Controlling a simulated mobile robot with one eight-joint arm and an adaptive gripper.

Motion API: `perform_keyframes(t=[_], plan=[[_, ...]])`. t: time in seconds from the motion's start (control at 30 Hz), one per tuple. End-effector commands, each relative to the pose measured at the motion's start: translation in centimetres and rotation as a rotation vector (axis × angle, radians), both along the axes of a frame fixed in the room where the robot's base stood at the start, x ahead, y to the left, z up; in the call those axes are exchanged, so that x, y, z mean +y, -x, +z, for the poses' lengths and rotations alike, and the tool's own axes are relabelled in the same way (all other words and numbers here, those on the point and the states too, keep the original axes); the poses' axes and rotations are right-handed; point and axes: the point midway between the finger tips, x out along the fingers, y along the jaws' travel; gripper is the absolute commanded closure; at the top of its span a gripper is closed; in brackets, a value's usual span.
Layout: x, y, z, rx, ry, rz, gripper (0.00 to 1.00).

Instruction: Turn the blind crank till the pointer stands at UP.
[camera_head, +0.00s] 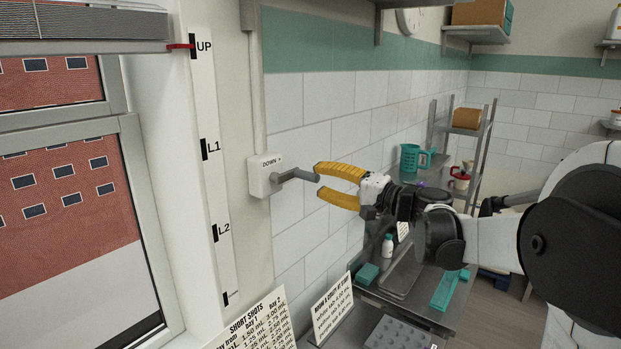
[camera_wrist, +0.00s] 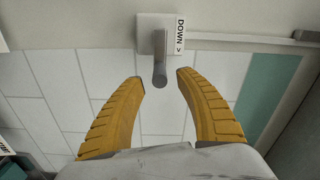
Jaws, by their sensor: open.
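The blind crank (camera_head: 295,175) is a grey handle on a white wall box labelled DOWN with an arrow. In the wrist view the crank handle (camera_wrist: 160,72) hangs below the box, between my fingertips' lines. The red pointer (camera_head: 181,46) stands at the UP mark (camera_head: 203,46) at the top of the white scale strip (camera_head: 207,110). L1, L2 and a lowest mark are below it. The blind (camera_head: 85,25) is gathered at the top of the window. My gripper (camera_head: 317,178) has yellow fingers and is open around the handle's end; contact cannot be told.
A metal bench (camera_head: 440,316) below my arm holds a small bottle (camera_head: 388,246), teal items and a mould tray. Two printed cards stand at the front. A shelf rack (camera_head: 480,150) stands behind. The wall around the crank is clear.

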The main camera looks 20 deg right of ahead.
Motion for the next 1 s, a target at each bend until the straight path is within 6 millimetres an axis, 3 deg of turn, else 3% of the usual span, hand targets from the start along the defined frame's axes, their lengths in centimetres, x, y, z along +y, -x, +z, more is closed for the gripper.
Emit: perform_keyframes(t=[0.2, 0.4, 1.0], plan=[[-2.7, 4.0, 0.0, -0.001, 0.0, -0.003, 0.58], [-4.0, 5.8, 0.0, 0.0, 0.0, -0.002, 0.58], [-3.7, 6.2, -0.5, 0.007, 0.008, 0.004, 0.58]])
